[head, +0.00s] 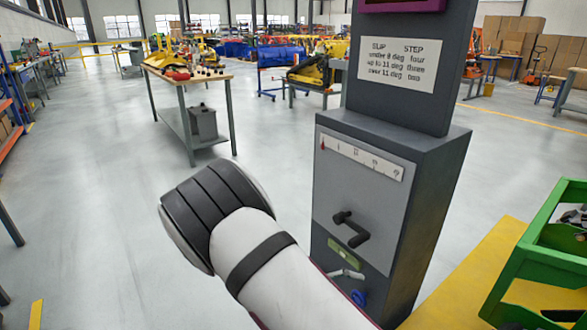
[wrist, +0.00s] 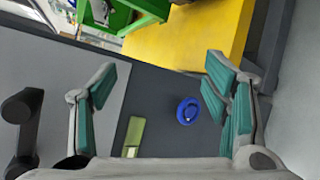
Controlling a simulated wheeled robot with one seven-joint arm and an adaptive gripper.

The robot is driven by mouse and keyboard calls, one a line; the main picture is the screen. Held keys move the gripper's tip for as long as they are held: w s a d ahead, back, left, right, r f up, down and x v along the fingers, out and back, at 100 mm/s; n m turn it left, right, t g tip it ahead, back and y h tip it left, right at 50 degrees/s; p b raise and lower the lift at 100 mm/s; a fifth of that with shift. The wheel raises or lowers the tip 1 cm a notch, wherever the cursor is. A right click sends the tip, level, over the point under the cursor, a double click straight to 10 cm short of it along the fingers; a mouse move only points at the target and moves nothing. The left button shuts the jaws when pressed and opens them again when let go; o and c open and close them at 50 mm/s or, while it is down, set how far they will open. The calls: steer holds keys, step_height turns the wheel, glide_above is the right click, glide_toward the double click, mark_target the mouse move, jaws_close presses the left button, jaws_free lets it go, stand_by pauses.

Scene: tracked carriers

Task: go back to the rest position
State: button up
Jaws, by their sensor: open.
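My gripper (wrist: 160,82) is open and empty in the wrist view, its two teal-padded fingers spread wide. Between and beyond the fingers are a yellow-green label (wrist: 134,136) and a round blue knob (wrist: 188,111) on the dark cabinet; neither is gripped. In the head view my white arm with black bands reaches up from the bottom middle and hides most of the gripper. A small pale piece beside the label (head: 343,252) may be a fingertip; I cannot tell. The blue knob (head: 358,297) shows just below it.
A grey cabinet (head: 440,170) stands close by, with a black crank (head: 351,229), a scale strip (head: 362,158) and a slip/step sign (head: 399,64). A green crate (head: 525,262) sits on a yellow surface (head: 480,270) at right. The floor at left is clear before a workbench (head: 185,90).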

steer(key=s+d+r+m+g+y, duration=0.25)
steer(key=s+d+r+y, duration=0.35)
steer(key=r, duration=0.5)
steer(key=s+d+r+m+g+y, duration=0.1)
steer(key=s+r+m+g+y, duration=0.15)
steer(key=s+r, duration=0.7)
steer(key=s+r+m+t+y, duration=0.1)
steer(key=s+r+t+y, duration=0.2)
steer(key=s, duration=0.5)
steer(key=s+r+m+t+y, duration=0.1)
steer(key=s+r+t+y, duration=0.1)
steer(key=s+r, duration=0.5)
step_height(320, 180, up, 18)
steer(key=s+a+t+p, duration=0.1)
steer(key=t+p, duration=0.2)
steer(key=p, duration=1.5)
steer(key=shift+s+f, duration=0.2)
steer(key=shift+s, duration=0.1)
steer(key=shift+y, duration=0.25)
steer(key=shift+c, duration=0.6)
